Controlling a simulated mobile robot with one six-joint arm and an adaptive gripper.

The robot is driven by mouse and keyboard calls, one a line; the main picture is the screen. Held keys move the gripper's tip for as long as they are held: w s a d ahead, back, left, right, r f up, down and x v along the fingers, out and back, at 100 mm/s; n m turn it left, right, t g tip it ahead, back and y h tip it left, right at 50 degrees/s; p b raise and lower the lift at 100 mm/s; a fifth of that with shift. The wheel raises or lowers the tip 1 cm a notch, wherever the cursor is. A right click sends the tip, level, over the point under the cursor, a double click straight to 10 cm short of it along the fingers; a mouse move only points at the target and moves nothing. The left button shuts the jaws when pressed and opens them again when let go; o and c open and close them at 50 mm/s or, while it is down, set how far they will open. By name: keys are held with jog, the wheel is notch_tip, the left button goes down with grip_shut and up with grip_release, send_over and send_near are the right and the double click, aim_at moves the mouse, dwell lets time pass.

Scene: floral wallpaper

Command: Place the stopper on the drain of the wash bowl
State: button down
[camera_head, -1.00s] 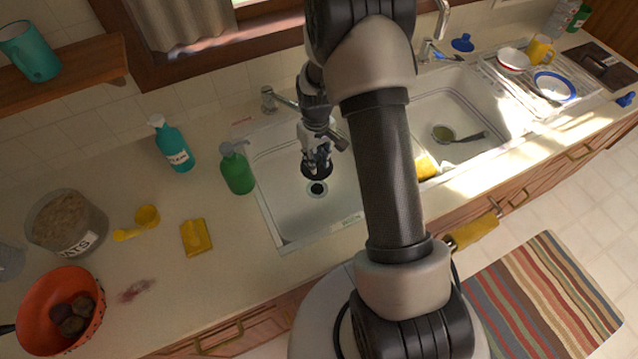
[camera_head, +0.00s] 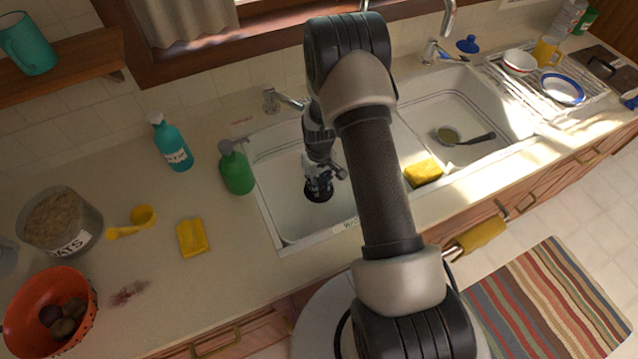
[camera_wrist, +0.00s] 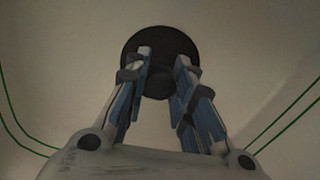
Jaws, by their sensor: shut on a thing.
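My gripper (camera_head: 318,184) is inside the left basin of the white wash bowl (camera_head: 281,203), pointing down. In the wrist view my gripper (camera_wrist: 161,80) is shut on the black round stopper (camera_wrist: 160,34), whose disc shows beyond the fingertips. In the head view the stopper (camera_head: 318,195) is a dark disc low in the basin, at the place of the drain. The drain itself is hidden beneath it. I cannot tell whether the stopper touches the basin floor.
A green soap bottle (camera_head: 236,170) stands just left of the basin, and a faucet (camera_head: 284,100) is behind it. A yellow sponge (camera_head: 423,172) lies on the right. The right basin (camera_head: 470,110) holds a ladle (camera_head: 465,138).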

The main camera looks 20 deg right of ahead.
jog(key=shift+f, duration=0.2)
jog(key=c, duration=1.4)
grip_release()
jog(key=shift+o, duration=0.2)
jog(key=shift+r, duration=0.15)
